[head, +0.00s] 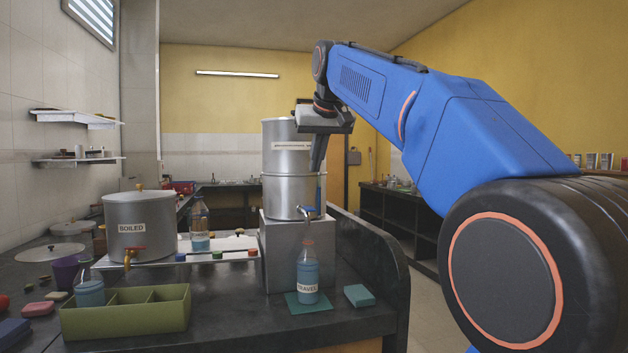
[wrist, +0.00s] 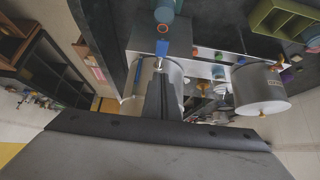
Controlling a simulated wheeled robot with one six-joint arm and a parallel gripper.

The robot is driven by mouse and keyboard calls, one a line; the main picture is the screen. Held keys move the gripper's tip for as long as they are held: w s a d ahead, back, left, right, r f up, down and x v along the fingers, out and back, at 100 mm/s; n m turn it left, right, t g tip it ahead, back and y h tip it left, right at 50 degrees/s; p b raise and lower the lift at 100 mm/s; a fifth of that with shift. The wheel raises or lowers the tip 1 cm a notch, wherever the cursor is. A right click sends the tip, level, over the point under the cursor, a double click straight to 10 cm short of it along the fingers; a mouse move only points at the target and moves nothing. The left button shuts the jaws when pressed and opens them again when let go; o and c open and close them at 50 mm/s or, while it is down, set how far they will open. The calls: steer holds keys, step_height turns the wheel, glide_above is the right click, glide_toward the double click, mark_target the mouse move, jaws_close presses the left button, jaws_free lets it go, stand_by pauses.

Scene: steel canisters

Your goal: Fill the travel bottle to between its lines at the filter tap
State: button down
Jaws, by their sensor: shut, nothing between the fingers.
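The travel bottle (head: 308,282) stands upright on a teal mat (head: 319,305), below the spout of the filter tap (head: 306,213). Its lower part is blue and its upper part clear; a white label reads TRAVEL. I cannot make out its lines or whether water is running. The tap is on the two-tier steel filter canister (head: 283,190), which stands on a grey block. In the wrist view the blue tap lever (wrist: 162,48) shows beyond my fingers, with the bottle (wrist: 164,14) beyond it. My gripper (head: 316,168) is shut and empty, pointing down in front of the canister, above the tap.
A steel pot labelled BOILED (head: 139,222) with its own tap stands left. A green divided tray (head: 128,318) and a teal block (head: 359,295) are on the dark counter. A raised dark edge (head: 375,250) bounds the right.

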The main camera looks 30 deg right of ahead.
steer(key=shift+w+v, duration=0.25)
steer(key=shift+v, duration=1.05)
